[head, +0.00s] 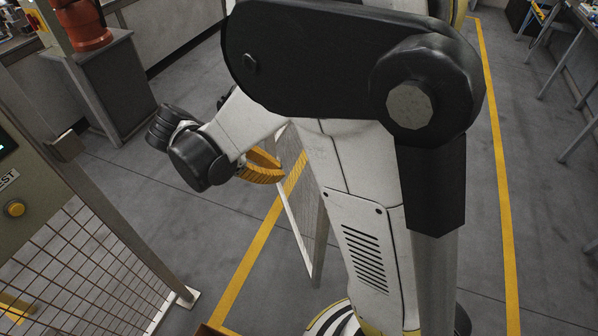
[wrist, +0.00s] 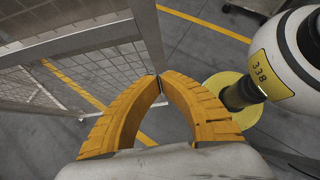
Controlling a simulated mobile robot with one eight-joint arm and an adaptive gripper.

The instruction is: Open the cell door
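The cell door is a mesh panel in a light metal frame. In the head view the door (head: 319,238) stands at an angle to the fence, partly hidden behind my arm. In the wrist view its upright edge bar (wrist: 147,30) runs down to my fingertips, with mesh to its left. My gripper (head: 279,166) has orange fingers and is at the door's edge. In the wrist view the gripper (wrist: 160,77) has its fingertips together, overlapping the lower end of the visible bar. I cannot tell whether they touch it. No handle is visible.
A mesh fence (head: 85,255) with a post and a control panel (head: 25,205) stands at the left. Yellow floor lines (head: 250,260) cross the grey floor. A grey cabinet (head: 105,85) is at the back left. Floor between the fence post and door is clear.

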